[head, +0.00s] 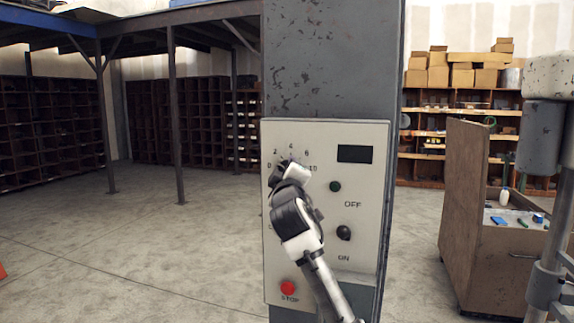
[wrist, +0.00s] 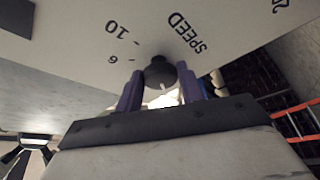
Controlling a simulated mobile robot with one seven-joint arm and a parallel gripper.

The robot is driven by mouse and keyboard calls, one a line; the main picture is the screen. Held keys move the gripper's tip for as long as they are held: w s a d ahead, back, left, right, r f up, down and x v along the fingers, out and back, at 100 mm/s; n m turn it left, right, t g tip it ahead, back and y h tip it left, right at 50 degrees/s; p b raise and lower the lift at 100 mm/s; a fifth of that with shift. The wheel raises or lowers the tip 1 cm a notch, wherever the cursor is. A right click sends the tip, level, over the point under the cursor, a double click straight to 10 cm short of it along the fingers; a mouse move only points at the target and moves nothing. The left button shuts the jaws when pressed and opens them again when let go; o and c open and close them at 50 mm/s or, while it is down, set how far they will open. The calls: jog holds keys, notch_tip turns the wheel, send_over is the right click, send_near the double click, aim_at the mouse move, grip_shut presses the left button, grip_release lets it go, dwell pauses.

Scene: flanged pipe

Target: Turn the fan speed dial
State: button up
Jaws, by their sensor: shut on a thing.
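The fan speed dial (wrist: 159,70) is a dark round knob on the beige control panel (head: 325,270), with a small pale mark on its near side. In the wrist view it sits between the two purple fingers of my gripper (wrist: 160,84), which is shut on it. "SPEED" and scale numbers, including 10, show around it. In the head view my gripper (head: 283,167) is at the panel's upper left, below the scale numbers. It covers the dial there, so I cannot read the dial's setting.
A brown cabinet (head: 470,210) stands to the right. Open floor (head: 130,235) lies left.

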jog(key=shift+r+n+g+p, duration=0.1)
jog(key=shift+n+g+p, duration=0.35)
jog(key=shift+n, duration=1.1)
jog(key=shift+r+n+g+p, duration=0.15)
jog(key=shift+n+g, duration=0.5)
jog(key=shift+n, duration=0.9)
jog(key=shift+f+y, duration=0.1)
jog(key=shift+y, duration=0.3)
jog(key=o, duration=1)
jog(key=shift+s, duration=0.1)
jog(key=s+b, duration=0.2)
jog(key=s, duration=0.2)
jog(key=s+b, duration=0.1)
jog(key=s, duration=0.4)
jog(key=s+d+b, duration=0.1)
jog(key=s+b, duration=0.1)
jog(key=s, duration=0.2)
jog(key=shift+s+b, duration=0.35)
